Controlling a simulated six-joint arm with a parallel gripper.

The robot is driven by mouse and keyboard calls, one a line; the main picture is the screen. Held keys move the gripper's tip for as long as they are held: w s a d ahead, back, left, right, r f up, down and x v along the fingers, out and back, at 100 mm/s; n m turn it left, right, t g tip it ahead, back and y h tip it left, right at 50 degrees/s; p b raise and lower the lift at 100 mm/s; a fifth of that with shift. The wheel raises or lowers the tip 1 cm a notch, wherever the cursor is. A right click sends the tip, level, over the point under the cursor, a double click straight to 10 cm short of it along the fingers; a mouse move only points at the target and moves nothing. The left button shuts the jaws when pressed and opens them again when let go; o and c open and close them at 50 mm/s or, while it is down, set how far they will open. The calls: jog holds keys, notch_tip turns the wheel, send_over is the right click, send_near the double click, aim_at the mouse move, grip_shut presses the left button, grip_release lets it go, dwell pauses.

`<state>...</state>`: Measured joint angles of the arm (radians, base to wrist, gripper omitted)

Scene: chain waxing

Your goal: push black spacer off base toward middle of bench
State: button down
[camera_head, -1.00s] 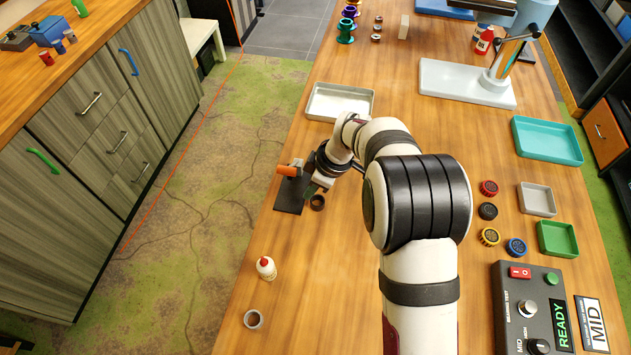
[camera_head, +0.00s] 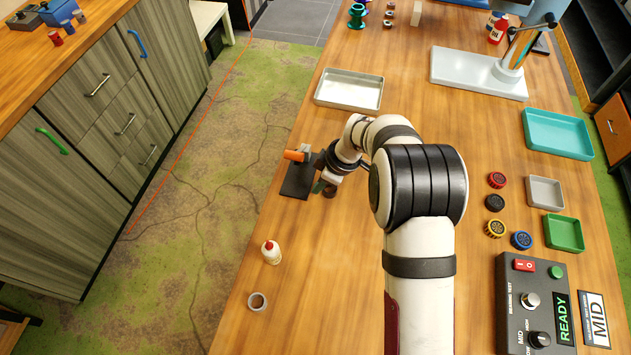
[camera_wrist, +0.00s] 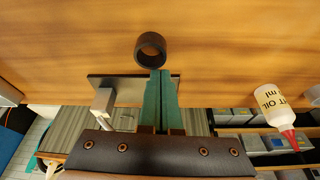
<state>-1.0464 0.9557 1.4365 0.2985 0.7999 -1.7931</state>
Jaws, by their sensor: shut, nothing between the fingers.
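The black spacer (camera_head: 330,191) is a short dark ring on the wooden bench, just right of the dark base plate (camera_head: 297,183). In the wrist view the spacer (camera_wrist: 150,48) lies on bare wood beyond the edge of the base (camera_wrist: 118,88), its hole facing the camera. My gripper's green fingers (camera_wrist: 160,74) are shut with nothing between them. Their tips are at the spacer's base-side rim, touching or nearly so; I cannot tell which. In the head view my gripper (camera_head: 319,186) is between base and spacer, partly hidden by my wrist.
An orange-handled grey fixture (camera_head: 295,155) stands on the base. A white bottle with a red cap (camera_head: 271,252) and a grey ring (camera_head: 257,301) are nearer. A metal tray (camera_head: 349,90) lies behind.

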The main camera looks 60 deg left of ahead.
aim_at(333, 194)
jog(key=v, duration=1)
jog(key=w+d+r+m, duration=0.2)
jog(key=d+r+m, duration=0.15)
jog(key=d, duration=0.35)
jog(key=w+d+r+m+t, duration=0.1)
jog(key=w+d+r+m, duration=0.15)
jog(key=d+m, duration=0.3)
jog(key=w+d+r+m, duration=0.1)
jog(key=d+r+m, duration=0.25)
jog(key=d, duration=0.35)
jog(key=s+d+m, duration=0.7)
jog(key=d+m, duration=0.2)
jog(key=d, duration=0.1)
jog(key=s+d+r+m+t+h, duration=0.1)
jog(key=s+d+m, duration=0.6)
jog(key=d+m, duration=0.3)
jog(key=shift+d+r, duration=0.35)
jog(key=shift+d, duration=0.35)
jog(key=shift+w, duration=0.1)
